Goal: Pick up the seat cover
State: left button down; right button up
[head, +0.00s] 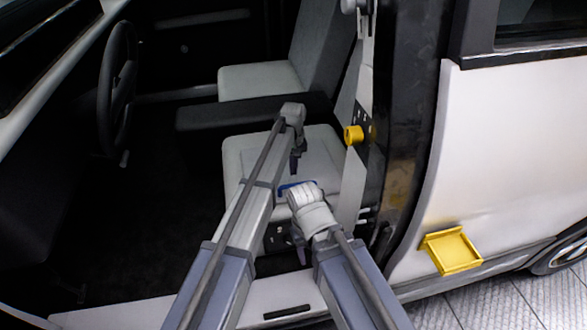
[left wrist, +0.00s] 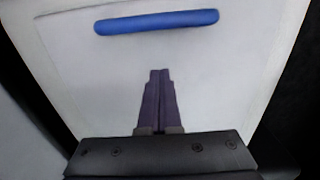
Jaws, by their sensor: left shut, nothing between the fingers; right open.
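The seat cover (head: 322,160) is a pale grey panel on the near seat, with a blue bar handle (head: 290,187) near its front edge. In the left wrist view the pale cover (left wrist: 225,75) fills most of the picture, and the blue handle (left wrist: 157,22) lies across it near the top. My left gripper (head: 295,166) is over the cover, shut and empty; its purple fingers (left wrist: 159,74) point toward the handle but appear apart from it. My right gripper (head: 299,250) is open, lower, by the seat's front; my right wrist hides part of the handle.
The car's door opening surrounds the seat. A dark pillar with a yellow knob (head: 354,135) stands at the right, and a yellow tray (head: 452,250) sits on the white body side. A dark console (head: 225,118) lies beyond the near seat. A steering wheel (head: 117,75) is at the left.

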pick_arm(q)
jog(key=shift+s+f+b, duration=0.25)
jog(key=shift+f+b, duration=0.05)
jog(key=shift+f, duration=0.5)
jog(key=s, duration=0.3)
jog(key=shift+d+r+p, duration=0.25)
jog(key=shift+r+p, duration=0.1)
jog(key=shift+s+d, duration=0.15)
jog(key=shift+s, duration=0.1)
pick_arm(e)
jog(key=shift+f, duration=0.5)
pick_arm(q)
jog(key=shift+s, duration=0.1)
